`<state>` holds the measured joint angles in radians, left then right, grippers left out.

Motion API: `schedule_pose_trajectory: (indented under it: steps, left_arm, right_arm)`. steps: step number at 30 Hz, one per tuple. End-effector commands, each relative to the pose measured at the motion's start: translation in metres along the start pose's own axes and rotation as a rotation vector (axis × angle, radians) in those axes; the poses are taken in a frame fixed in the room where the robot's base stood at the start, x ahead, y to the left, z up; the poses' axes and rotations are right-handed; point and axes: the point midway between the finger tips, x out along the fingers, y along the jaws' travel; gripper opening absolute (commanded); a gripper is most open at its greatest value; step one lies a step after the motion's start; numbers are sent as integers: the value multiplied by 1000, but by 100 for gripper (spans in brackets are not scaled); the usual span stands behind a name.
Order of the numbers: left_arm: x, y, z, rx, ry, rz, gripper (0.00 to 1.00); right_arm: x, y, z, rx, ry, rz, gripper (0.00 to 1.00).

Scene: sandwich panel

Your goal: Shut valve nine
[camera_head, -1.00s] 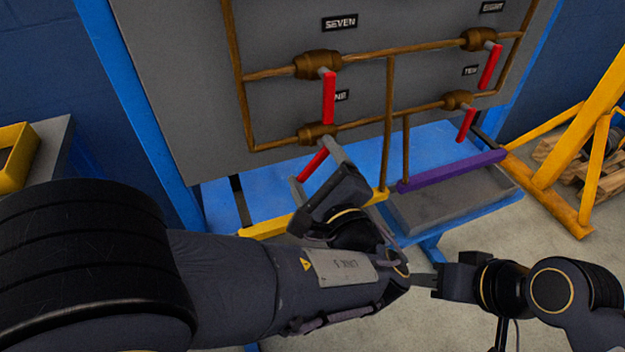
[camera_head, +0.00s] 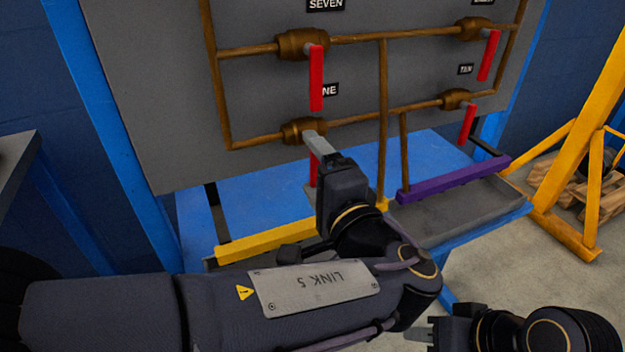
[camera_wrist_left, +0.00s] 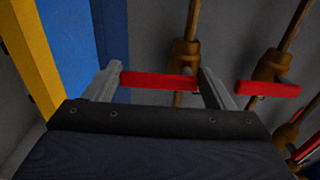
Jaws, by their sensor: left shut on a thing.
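Valve nine (camera_head: 303,131) is a brown valve on the lower left pipe, under the partly covered NINE label (camera_head: 331,90). Its red handle (camera_head: 314,170) hangs almost straight down, across the pipe. My left gripper (camera_head: 318,148) is at this handle and hides part of it. In the left wrist view the red handle (camera_wrist_left: 158,81) lies between the two fingers of my left gripper (camera_wrist_left: 160,85), spanning from one to the other; the gripper is shut on it. My right gripper (camera_head: 420,331) is at the lower right, away from the panel; its jaw opening is unclear.
Valve seven's red handle (camera_head: 316,80) hangs just above valve nine. Valve ten (camera_head: 456,99) and its red handle (camera_head: 467,125) are to the right. A yellow bar (camera_head: 265,240), a purple bar (camera_head: 450,180) and a grey tray (camera_head: 470,208) lie below the panel.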

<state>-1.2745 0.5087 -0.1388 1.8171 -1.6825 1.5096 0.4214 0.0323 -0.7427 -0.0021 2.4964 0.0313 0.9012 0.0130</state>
Motion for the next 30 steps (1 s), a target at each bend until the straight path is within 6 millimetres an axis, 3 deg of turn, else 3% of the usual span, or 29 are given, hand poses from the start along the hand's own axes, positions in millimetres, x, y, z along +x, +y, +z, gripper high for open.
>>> schedule_pose_trajectory:
  steps: [16,17,18,22,30]
  left_arm:
    - [-1,2,-1,-29,1,4,36]
    - [-1,2,-1,-29,1,4,78]
    - [-1,2,-1,-29,1,4,83]
    - [0,1,-1,-27,1,3,99]
    - [-1,0,-1,-25,1,1,99]
  right_arm:
    - [4,2,2,0,0,0,36]
    - [4,2,2,0,0,0,36]
    - [4,2,2,0,0,0,36]
    - [4,2,2,0,0,0,36]
    - [3,1,2,0,0,0,36]
